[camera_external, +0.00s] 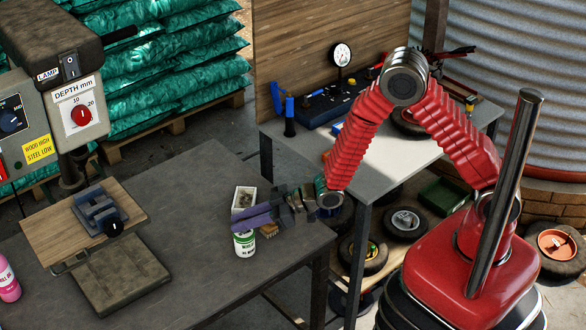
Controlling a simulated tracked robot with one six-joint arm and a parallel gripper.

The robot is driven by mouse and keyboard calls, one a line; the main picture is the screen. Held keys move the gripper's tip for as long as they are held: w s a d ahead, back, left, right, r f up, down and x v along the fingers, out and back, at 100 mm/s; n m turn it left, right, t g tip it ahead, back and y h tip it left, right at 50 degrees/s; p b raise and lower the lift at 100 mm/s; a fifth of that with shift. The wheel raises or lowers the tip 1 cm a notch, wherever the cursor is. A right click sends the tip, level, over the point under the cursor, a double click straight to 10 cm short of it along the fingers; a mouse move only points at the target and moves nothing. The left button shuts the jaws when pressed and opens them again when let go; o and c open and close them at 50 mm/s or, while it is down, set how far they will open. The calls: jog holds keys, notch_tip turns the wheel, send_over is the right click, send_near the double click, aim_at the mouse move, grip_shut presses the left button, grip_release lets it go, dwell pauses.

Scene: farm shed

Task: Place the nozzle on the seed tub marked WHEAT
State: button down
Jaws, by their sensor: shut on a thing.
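I cannot clearly identify a nozzle. A small white tub with a green label (244,244) stands on the bench just below and in front of the jaws, its top partly hidden by them. Its lettering is too small to read, and no WHEAT marking is legible. A small pale box (244,199) with something in it sits just behind the jaws.
A drill press with a wooden table and vise (100,212) stands on the left. A pink bottle (8,278) is at the lower left. A small brown item (269,230) lies beside the tub. A lighter table (390,165) stands behind. The bench's middle is clear.

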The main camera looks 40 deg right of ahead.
jog(key=c, duration=1.5)
grip_release()
jog(key=shift+c, duration=0.2)
jog(key=v, duration=1.2)
jog(key=shift+r, duration=0.1)
